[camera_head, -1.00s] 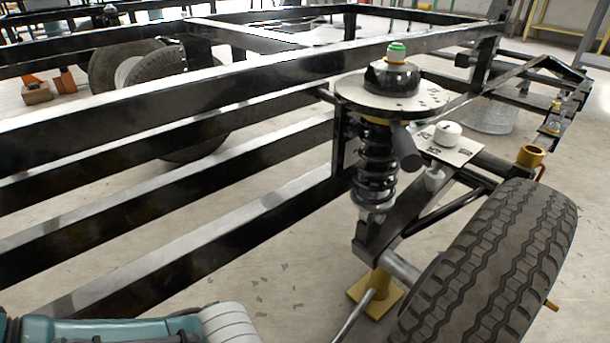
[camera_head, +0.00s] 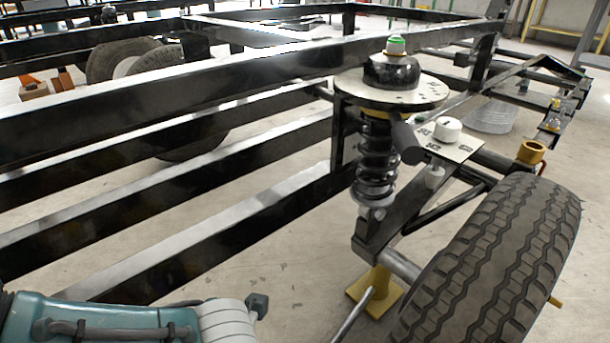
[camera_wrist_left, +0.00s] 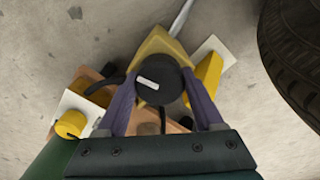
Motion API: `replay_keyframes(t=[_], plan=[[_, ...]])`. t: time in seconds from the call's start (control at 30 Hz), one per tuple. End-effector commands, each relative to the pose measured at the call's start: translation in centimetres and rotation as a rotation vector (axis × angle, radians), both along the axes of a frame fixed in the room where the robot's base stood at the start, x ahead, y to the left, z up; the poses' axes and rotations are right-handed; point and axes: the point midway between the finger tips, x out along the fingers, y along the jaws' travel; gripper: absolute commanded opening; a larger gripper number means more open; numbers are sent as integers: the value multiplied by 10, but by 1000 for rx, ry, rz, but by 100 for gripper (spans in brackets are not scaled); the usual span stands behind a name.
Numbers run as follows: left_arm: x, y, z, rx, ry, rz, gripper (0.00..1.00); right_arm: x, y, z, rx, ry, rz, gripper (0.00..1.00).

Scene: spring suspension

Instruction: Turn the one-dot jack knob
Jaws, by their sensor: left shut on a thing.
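The black round knob (camera_wrist_left: 158,84) with one white mark on top is in the middle of the left wrist view. The purple fingers of my left gripper (camera_wrist_left: 162,98) are on either side of it, and the gripper is shut on it. A yellow jack part (camera_wrist_left: 160,48) with a grey rod is just beyond the knob. In the head view, my left arm comes in at the bottom left; its gripper and the knob are out of that picture. A yellow jack stand (camera_head: 376,292) is under the suspension arm. My right gripper is in neither view.
In the wrist view, a yellow cylinder on a white plate (camera_wrist_left: 72,122) is at left, a yellow block (camera_wrist_left: 205,78) at right, and a tyre (camera_wrist_left: 292,55) at upper right. In the head view are the black chassis rails (camera_head: 170,165), coil spring (camera_head: 376,150) and large tyre (camera_head: 490,265).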

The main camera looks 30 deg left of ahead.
Motion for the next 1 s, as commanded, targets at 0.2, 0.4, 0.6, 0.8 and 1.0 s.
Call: replay_keyframes(t=[0.2,0.4,0.6,0.8,1.0], plan=[[-1,2,-2,4,2,-28,13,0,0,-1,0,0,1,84],[-1,2,-2,4,2,-29,13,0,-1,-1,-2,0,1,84],[-1,2,-2,4,2,-27,75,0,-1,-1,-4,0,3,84],[-1,1,-1,2,1,-26,98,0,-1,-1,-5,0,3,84],[0,0,0,1,0,-25,99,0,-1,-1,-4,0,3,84]])
